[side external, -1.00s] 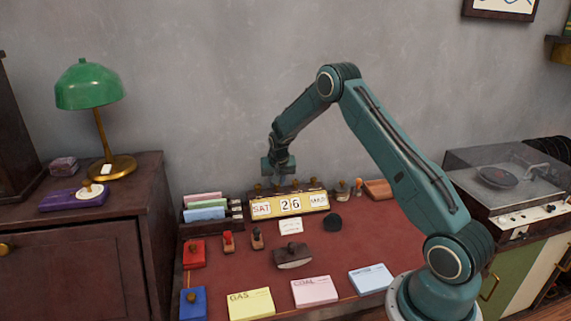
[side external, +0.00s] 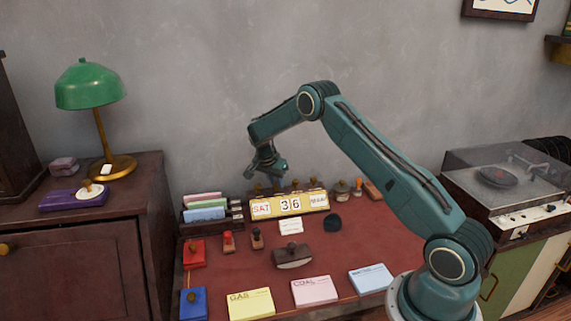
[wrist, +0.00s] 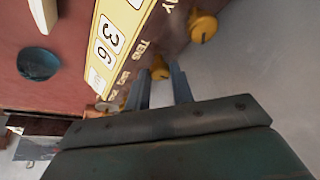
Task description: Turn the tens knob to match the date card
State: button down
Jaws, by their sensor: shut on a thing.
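The desk calendar (side external: 262,208) stands at the back of the red desk and reads SAT, 36 and a month tile that looks like MAR. Its yellow face (wrist: 120,22) shows at a slant in the wrist view, with the digits 3 and 6. Brass knobs line its top. My gripper (wrist: 162,84) is shut on the brass tens knob (wrist: 160,68), by the lettering that looks like TENS; the fingers hide part of it. In the side view my gripper (side external: 277,178) is tilted above the calendar. The white date card (side external: 290,226) lies before the calendar; its writing is too small to read.
Another brass knob (wrist: 203,25) is close to my fingers. A dark round object (side external: 332,222), a rocker blotter (side external: 293,256), stamps and coloured bill cards lie in front. A letter rack (side external: 205,210) stands left of the calendar.

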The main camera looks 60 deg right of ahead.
dwell(0.4)
jog(key=c, duration=1.2)
grip_release()
jog(key=v, duration=1.4)
jog(key=shift+a, duration=0.1)
